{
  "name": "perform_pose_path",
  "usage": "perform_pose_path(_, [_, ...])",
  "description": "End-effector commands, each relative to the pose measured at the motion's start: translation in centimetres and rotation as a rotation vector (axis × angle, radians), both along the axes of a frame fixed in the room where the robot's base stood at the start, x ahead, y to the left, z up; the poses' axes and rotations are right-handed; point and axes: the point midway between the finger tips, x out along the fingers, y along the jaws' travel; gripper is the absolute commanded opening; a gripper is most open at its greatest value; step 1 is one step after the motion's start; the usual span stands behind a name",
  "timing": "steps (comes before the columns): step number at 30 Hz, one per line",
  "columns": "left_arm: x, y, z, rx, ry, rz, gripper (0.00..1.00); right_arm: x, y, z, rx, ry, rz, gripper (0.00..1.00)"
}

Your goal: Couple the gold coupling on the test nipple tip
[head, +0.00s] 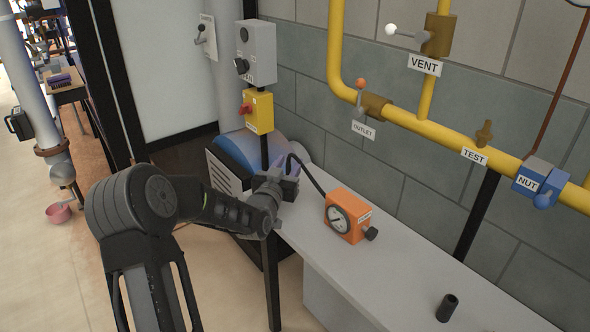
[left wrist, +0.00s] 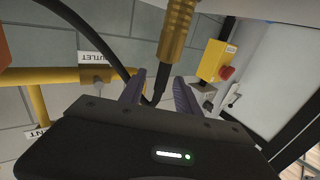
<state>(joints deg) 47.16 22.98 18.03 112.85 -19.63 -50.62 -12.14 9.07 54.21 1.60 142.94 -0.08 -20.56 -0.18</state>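The test nipple (head: 484,134), a brass tip, stands on the yellow pipe above the TEST label in the head view. The gold coupling (left wrist: 177,30) is a ribbed brass piece in the left wrist view, just beyond my fingers and running off the top edge. A black hose (left wrist: 100,45) curves down towards the gap between the fingers near the coupling's lower end. My left gripper (head: 290,168) is over the bench's far left end; its purple fingers, also in the left wrist view (left wrist: 160,85), are apart and not closed on the coupling. In the head view I cannot make out the coupling.
An orange gauge box (head: 347,217) with the hose stands on the grey bench (head: 400,265). A black cylinder (head: 447,308) stands at the bench's near right. The yellow pipe (head: 418,124) carries valves and a blue NUT block (head: 535,182). A yellow switch box (head: 258,112) hangs behind my gripper.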

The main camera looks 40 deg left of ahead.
Motion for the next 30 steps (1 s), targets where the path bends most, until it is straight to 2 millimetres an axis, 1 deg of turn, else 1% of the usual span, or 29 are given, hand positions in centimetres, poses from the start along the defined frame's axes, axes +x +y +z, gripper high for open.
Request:
perform_pose_path(20, [-0.09,0.01,-0.06,0.000,0.000,0.001,0.38,-0.05,-0.01,0.07,0.000,0.001,-0.001,0.00])
perform_pose_path(30, [-0.09,0.01,-0.05,0.000,0.000,0.001,0.10,-0.05,-0.01,0.07,0.000,0.001,-0.001,0.00])
